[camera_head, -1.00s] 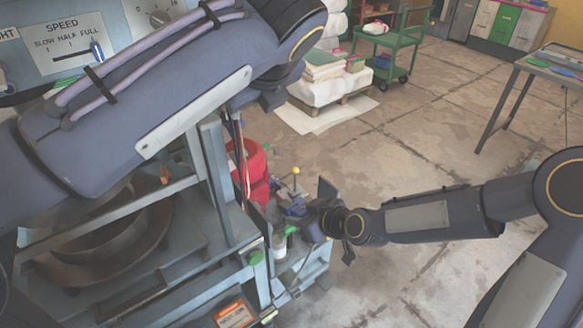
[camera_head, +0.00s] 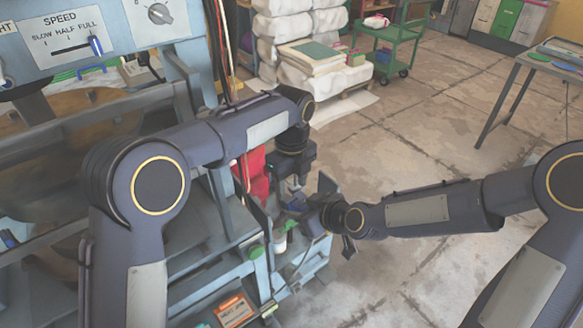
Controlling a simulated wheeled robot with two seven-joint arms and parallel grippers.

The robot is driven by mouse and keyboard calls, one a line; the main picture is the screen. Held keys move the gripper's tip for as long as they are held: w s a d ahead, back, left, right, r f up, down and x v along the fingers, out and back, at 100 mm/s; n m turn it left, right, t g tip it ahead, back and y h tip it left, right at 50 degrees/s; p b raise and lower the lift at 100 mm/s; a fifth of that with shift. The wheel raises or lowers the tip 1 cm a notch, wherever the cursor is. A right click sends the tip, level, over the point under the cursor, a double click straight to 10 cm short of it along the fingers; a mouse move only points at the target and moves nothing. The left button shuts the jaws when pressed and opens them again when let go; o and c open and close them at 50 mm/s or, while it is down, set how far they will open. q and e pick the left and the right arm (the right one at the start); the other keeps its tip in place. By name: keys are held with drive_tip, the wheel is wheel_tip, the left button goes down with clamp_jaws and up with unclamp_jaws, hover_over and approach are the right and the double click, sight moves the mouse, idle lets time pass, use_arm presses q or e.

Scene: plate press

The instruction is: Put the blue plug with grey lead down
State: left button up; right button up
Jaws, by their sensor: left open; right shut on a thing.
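My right gripper (camera_head: 305,207) is at the press's right end, shut on a small blue thing (camera_head: 297,203) that looks like the blue plug. The jaws cover most of it, and I cannot clearly make out its grey lead. My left gripper (camera_head: 289,186) is open, pointing down just above and slightly left of my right gripper. Its fingers are small and dark here, and I cannot tell whether they touch anything.
The blue-grey press (camera_head: 215,240) fills the left side. A white cylinder with a green top (camera_head: 279,243) stands just below the grippers. Wrapped stacks (camera_head: 325,75) and a green cart (camera_head: 390,48) stand farther back.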

sight(292, 199)
use_arm(q)
wheel_tip(292, 199, down, 6)
drive_tip(key=shift+r, duration=0.1)
idle(0.4)
drive_tip(key=c, duration=0.9)
use_arm(e)
drive_tip(key=shift+a, duration=0.1)
use_arm(q)
drive_tip(key=shift+r, duration=0.1)
drive_tip(key=shift+c, duration=0.2)
use_arm(e)
drive_tip(key=o, duration=1)
drive_tip(key=shift+o, duration=0.4)
